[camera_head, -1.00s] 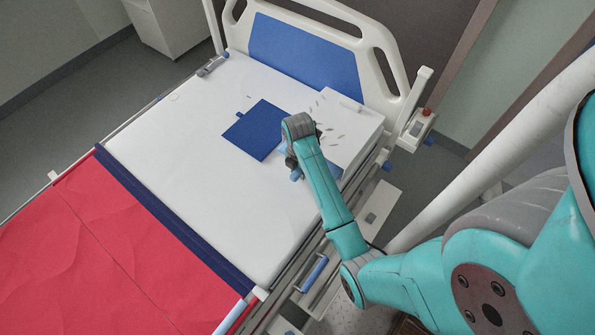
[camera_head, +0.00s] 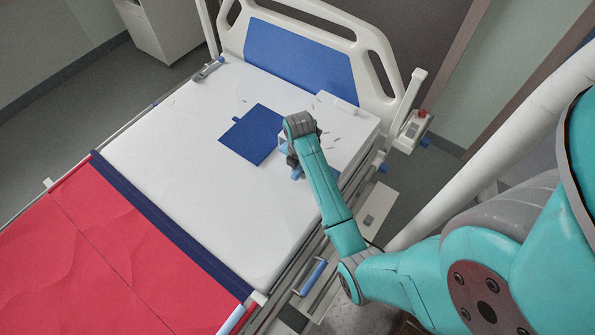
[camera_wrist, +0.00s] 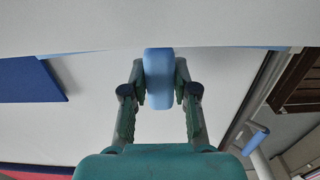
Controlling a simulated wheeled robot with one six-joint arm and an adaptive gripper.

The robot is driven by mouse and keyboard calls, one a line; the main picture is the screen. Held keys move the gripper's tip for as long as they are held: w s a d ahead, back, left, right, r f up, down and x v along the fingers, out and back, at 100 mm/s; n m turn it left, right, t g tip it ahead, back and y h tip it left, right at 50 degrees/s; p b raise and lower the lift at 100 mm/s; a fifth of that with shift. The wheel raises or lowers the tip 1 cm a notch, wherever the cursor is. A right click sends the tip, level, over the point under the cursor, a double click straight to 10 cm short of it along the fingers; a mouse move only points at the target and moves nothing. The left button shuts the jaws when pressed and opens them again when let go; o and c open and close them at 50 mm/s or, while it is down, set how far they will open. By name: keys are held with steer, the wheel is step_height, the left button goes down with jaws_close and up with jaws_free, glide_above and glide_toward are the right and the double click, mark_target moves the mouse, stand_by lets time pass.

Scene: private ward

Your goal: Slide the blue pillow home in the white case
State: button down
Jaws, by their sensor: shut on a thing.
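The white case (camera_head: 352,122), with grey leaf marks, lies at the head end of the bed on the right. My gripper (camera_wrist: 160,88) is shut on a light blue block (camera_wrist: 158,65), which seems to be a grip on the blue pillow. In the wrist view the white case (camera_wrist: 90,22) fills the top, and a thin light blue strip (camera_wrist: 265,48) of the pillow shows at its edge. The rest of the pillow is hidden, seemingly inside the case. In the head view my gripper (camera_head: 296,166) is at the case's near side, partly hidden by my arm.
A flat dark blue square (camera_head: 250,136) with a small tab lies on the white mattress (camera_head: 190,180), left of my gripper. A red cover (camera_head: 100,240) lies over the foot part. The white and blue headboard (camera_head: 300,55) stands behind the case. A side rail runs along the near edge.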

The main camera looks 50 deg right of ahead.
steer(key=shift+d, duration=1.4)
steer(key=c, duration=0.8)
jaws_free()
steer(key=shift+a+r, duration=0.1)
steer(key=shift+r, duration=3.65)
